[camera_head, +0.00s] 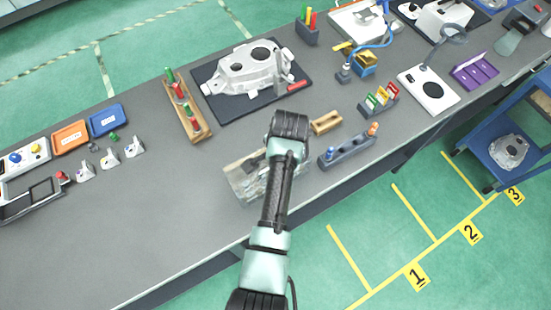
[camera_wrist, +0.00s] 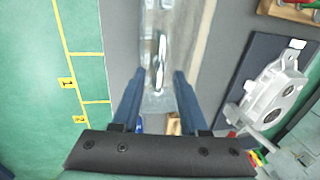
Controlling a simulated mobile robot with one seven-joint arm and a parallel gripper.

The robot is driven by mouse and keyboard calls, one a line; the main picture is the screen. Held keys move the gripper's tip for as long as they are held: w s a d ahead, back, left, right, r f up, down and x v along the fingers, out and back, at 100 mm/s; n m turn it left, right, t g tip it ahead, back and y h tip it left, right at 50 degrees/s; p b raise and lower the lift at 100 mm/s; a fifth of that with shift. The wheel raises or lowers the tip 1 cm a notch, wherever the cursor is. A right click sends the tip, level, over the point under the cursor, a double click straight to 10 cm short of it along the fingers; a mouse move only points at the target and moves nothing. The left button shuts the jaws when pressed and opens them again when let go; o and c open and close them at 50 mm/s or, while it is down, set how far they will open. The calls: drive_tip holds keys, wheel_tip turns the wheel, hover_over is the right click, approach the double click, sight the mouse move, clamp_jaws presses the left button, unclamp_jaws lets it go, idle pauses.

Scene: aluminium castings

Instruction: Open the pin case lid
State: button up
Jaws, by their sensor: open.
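The pin case (camera_head: 240,180) is a long, pale box with a clear top. It lies near the front edge of the grey bench, partly hidden behind my arm in the head view. In the wrist view the pin case (camera_wrist: 190,35) runs up the picture, with a clear lid (camera_wrist: 150,50) and a bright, shiny strip along it that may be a handle or a reflection. The lid looks shut. My gripper (camera_wrist: 158,76) is open, its two blue fingers on either side of the case's near end. I cannot tell whether they touch it. My fingers are hidden in the head view.
A wooden rack of red and green tools (camera_head: 187,105) and a casting (camera_head: 248,70) on a dark mat stand behind the case. A small wooden block (camera_head: 326,123) and a grey holder (camera_head: 348,151) are close on the right.

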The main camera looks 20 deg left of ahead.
drive_tip(key=shift+f, duration=0.4)
clamp_jaws()
idle(1.3)
